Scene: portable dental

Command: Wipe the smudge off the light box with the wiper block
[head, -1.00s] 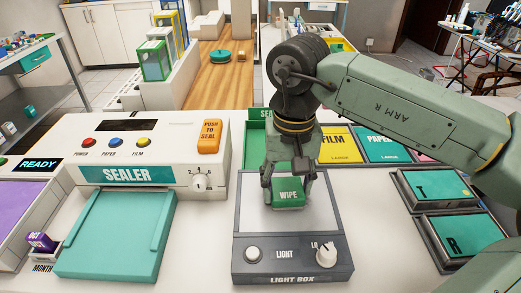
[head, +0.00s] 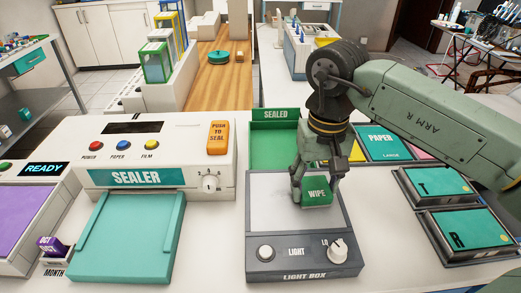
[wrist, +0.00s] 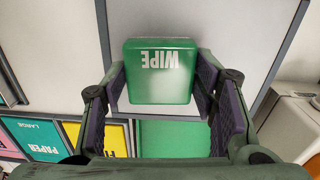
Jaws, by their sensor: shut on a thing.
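The light box (head: 262,259) is a dark grey unit with a pale panel (head: 270,212) and a light button and knob at its front. My gripper (head: 315,194) is shut on the green wiper block (head: 318,189), which is marked WIPE. The block is over the right part of the pale panel; I cannot tell if it touches. In the wrist view the block (wrist: 160,88) sits between the two fingers. I see no smudge on the bare panel; the area under the block and gripper is hidden.
The white sealer (head: 160,140) with its teal plate (head: 125,235) stands to the left. The green SEALED tray (head: 268,150) is behind the light box. Dark trays with green T (head: 440,188) and R (head: 465,232) tops lie to the right.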

